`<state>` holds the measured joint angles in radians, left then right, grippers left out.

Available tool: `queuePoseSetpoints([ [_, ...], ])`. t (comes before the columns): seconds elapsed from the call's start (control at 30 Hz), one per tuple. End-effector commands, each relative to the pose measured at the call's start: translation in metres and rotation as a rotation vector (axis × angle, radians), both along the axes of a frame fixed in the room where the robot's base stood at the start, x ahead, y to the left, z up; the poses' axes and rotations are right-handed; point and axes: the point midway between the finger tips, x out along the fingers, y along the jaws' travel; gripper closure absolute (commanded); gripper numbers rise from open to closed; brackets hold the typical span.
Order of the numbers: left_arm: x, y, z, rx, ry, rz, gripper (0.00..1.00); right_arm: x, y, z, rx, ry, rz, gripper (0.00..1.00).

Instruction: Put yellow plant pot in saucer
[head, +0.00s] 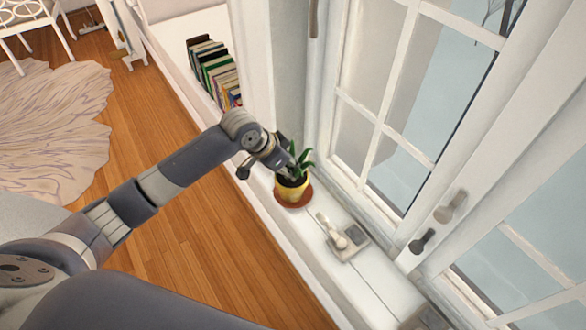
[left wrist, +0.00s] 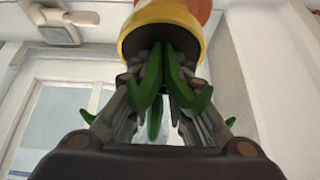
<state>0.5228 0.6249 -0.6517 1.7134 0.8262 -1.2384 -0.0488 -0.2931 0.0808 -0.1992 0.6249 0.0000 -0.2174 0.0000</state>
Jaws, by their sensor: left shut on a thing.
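The yellow plant pot (head: 291,192) holds a green plant (head: 299,163) and looks upright on the white window sill. The reddish-brown saucer (head: 305,200) shows around the pot's lower part; I cannot tell whether the pot's base touches it. My left gripper (head: 279,163) reaches in from the upper left among the leaves. In the left wrist view its fingers (left wrist: 160,75) are closed in around the leaves at the yellow pot's rim (left wrist: 160,38), with orange (left wrist: 202,10) beyond the pot. The pot's far side and base are hidden. My right gripper is not in view.
A small grey tray (head: 346,248) with a pale object (head: 338,236) lies on the sill (head: 378,285) nearer me. Windows with handles (head: 423,241) stand close on the right. A row of books (head: 216,75) stands farther back.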

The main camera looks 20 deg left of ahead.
Motion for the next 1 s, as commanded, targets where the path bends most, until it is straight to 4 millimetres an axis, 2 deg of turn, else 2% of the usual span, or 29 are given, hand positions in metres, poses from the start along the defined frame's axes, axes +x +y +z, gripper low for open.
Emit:
queuePoseSetpoints([
  [0.1,0.018,0.000,0.001,-0.004,-0.003,0.002,1.00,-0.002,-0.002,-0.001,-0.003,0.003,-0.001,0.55],
  [0.23,0.026,0.001,0.000,-0.002,-0.003,0.000,1.00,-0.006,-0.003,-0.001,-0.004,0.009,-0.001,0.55],
  [0.37,0.026,0.001,-0.007,-0.003,-0.002,0.000,1.00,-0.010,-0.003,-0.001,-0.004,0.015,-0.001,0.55],
  [0.6,0.026,0.002,-0.035,-0.001,-0.003,0.000,1.00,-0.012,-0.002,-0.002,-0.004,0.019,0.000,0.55],
  [0.97,0.026,0.001,-0.039,-0.002,-0.004,0.000,1.00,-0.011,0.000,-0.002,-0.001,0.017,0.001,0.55],
  [1.0,0.025,0.002,-0.040,0.001,0.001,0.000,0.74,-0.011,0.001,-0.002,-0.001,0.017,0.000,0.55],
])
